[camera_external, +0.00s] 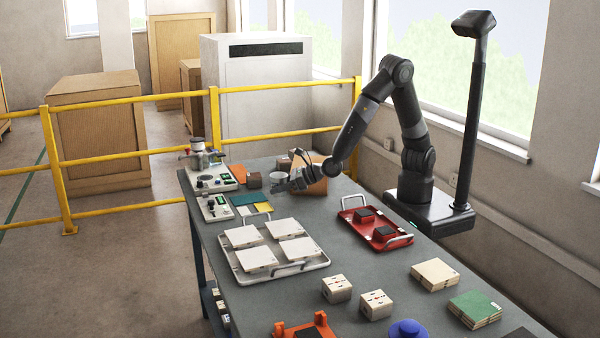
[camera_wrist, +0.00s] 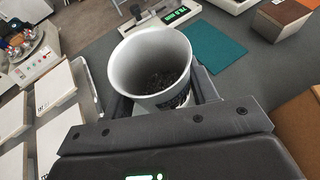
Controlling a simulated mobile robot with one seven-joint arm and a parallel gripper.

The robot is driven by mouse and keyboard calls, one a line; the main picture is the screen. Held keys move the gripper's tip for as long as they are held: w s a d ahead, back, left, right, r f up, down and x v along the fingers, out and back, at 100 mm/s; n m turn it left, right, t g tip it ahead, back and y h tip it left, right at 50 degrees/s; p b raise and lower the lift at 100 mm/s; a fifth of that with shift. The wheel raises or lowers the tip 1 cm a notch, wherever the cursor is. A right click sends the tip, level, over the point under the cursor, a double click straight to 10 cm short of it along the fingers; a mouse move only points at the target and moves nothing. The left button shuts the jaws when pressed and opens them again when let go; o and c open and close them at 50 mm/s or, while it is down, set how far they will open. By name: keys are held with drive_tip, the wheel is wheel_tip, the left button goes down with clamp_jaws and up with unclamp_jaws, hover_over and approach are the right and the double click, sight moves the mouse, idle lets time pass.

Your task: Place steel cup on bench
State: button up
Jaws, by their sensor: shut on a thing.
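The steel cup (camera_wrist: 150,58) looks pale grey to white in the wrist view, with dark grains inside. It is upright or slightly tilted, between the fingers of my gripper (camera_wrist: 162,100), which is shut on it. In the external view the cup (camera_external: 277,177) is small and partly hidden by my gripper (camera_external: 284,185), over the far part of the grey bench (camera_external: 345,268). I cannot tell whether its base touches the bench.
A tray (camera_external: 240,272) with several white tiles lies just nearer. A red tray (camera_external: 350,218) with dark blocks is to the right. Testing instruments (camera_external: 214,207) and brown blocks (camera_external: 254,181) stand near the cup. A teal sheet (camera_wrist: 212,45) lies beyond it.

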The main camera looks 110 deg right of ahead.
drive_tip(key=w+d+r+m+g+h, duration=0.2)
drive_tip(key=w+d+m+g+h, duration=0.15)
drive_tip(key=d, duration=0.35)
drive_tip(key=m+g+h, duration=0.3)
drive_tip(key=m+g, duration=0.1)
drive_tip(key=m, duration=0.1)
hover_over(253, 197)
drive_tip(key=f, duration=0.1)
drive_tip(key=shift+t, duration=0.35)
drive_tip(key=shift+a+f, duration=0.2)
drive_tip(key=shift+f, duration=3.05)
drive_tip(key=shift+o, duration=0.2)
drive_tip(key=shift+f, duration=0.5)
